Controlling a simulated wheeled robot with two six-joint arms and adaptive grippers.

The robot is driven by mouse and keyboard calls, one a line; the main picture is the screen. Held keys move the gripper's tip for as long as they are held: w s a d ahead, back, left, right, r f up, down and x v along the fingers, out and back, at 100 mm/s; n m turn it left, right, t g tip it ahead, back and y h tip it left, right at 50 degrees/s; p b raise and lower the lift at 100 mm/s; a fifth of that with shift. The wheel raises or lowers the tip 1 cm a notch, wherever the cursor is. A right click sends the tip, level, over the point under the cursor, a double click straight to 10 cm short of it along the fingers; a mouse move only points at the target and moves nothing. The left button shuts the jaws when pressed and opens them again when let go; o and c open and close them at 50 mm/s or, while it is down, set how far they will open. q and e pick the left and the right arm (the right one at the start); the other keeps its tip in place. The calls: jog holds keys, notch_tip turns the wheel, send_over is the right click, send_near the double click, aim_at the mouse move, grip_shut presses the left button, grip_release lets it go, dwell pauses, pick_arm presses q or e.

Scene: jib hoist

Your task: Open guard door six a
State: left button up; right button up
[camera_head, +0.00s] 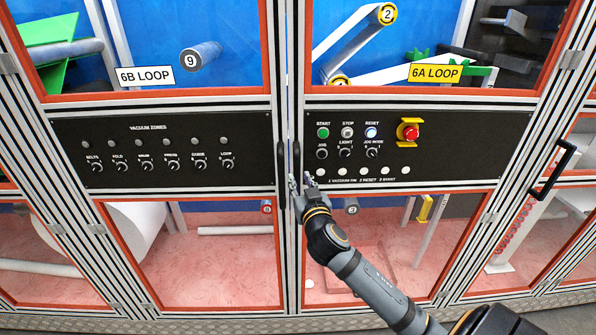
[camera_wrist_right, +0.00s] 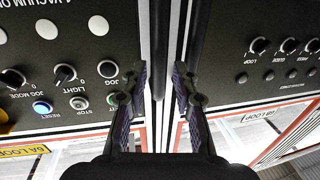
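Guard door six A is the framed door with the yellow "6A LOOP" label (camera_head: 435,73), right of the middle seam in the head view. Its black vertical handle (camera_head: 296,158) is at the door's left edge, beside the panel. My right gripper (camera_head: 301,181) is at the handle's lower end. In the right wrist view, which is upside down, the gripper (camera_wrist_right: 160,75) is open, with the dark handle bar (camera_wrist_right: 159,45) between its two fingers. Gaps show on both sides of the bar. The door looks closed. My left gripper is not in view.
The neighbouring "6B LOOP" door (camera_head: 145,76) has its own black handle (camera_head: 282,165) close to the left, also behind a finger in the wrist view. The control panel with buttons and a red emergency stop (camera_head: 410,132) is close by. Another black handle (camera_head: 553,168) is farther right.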

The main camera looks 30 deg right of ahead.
aim_at(298, 174)
jog(key=shift+p+x, duration=0.3)
jog(key=shift+x, duration=1.3)
grip_shut()
